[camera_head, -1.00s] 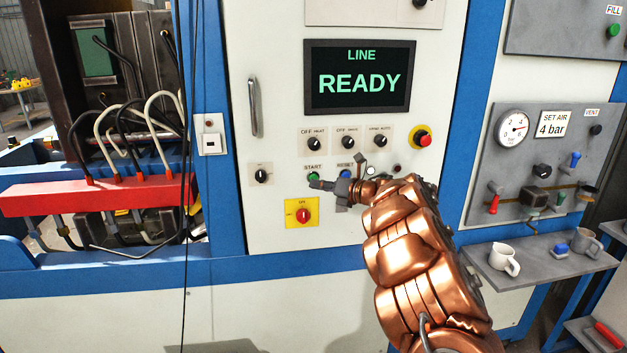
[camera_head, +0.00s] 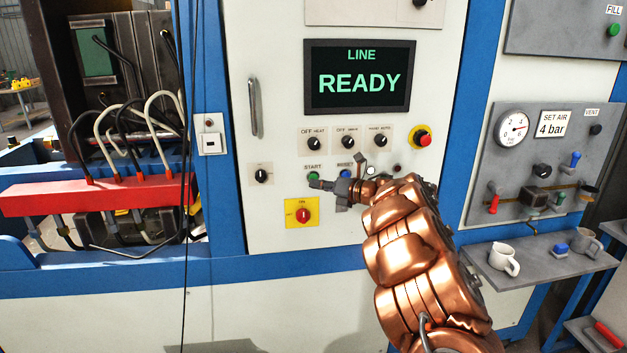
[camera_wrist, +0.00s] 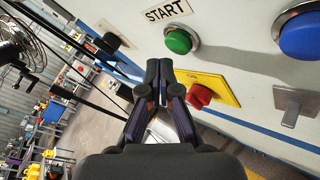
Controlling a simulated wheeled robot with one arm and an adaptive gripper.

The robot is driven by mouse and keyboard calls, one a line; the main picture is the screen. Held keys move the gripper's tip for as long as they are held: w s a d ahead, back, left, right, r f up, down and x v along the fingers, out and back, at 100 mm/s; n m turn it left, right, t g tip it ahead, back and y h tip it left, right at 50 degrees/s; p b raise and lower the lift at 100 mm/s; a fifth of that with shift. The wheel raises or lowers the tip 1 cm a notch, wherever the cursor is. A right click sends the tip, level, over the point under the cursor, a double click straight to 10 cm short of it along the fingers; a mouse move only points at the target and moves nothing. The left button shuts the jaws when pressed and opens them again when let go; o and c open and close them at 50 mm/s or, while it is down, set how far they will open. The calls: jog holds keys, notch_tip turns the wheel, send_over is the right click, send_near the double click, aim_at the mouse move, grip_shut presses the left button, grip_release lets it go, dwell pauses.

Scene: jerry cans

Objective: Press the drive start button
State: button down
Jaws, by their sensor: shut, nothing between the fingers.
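The green start button (camera_wrist: 179,41) sits under a START label (camera_wrist: 168,10) in the wrist view. In the head view the start button (camera_head: 312,176) shows just above my fingers on the white panel. My gripper (camera_wrist: 160,64) is shut and empty, its tips below and a little left of the green button in the wrist view. My gripper in the head view (camera_head: 312,184) points left, close to the panel. A gap shows between tips and button in the wrist view; I cannot tell its exact depth. The screen (camera_head: 360,78) reads LINE READY.
A blue RESET button (camera_wrist: 301,35) is right of the start button. A red switch on a yellow plate (camera_head: 303,214) is below. Several black selector knobs and a red emergency button (camera_head: 423,140) are above. A handle (camera_head: 253,107) stands out on the left.

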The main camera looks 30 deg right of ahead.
jog(key=shift+w, duration=0.1)
jog(key=shift+w+d+b, duration=0.15)
jog(key=shift+w+b, duration=0.15)
jog(key=shift+b, duration=0.05)
jog(key=shift+w+d, duration=0.15)
jog(key=shift+w, duration=0.2)
dwell(0.9)
jog(key=shift+s+b, duration=0.1)
jog(key=shift+b, duration=0.2)
jog(key=shift+s+a+b, duration=0.35)
jog(key=shift+s+b, duration=0.3)
jog(key=shift+b, duration=0.2)
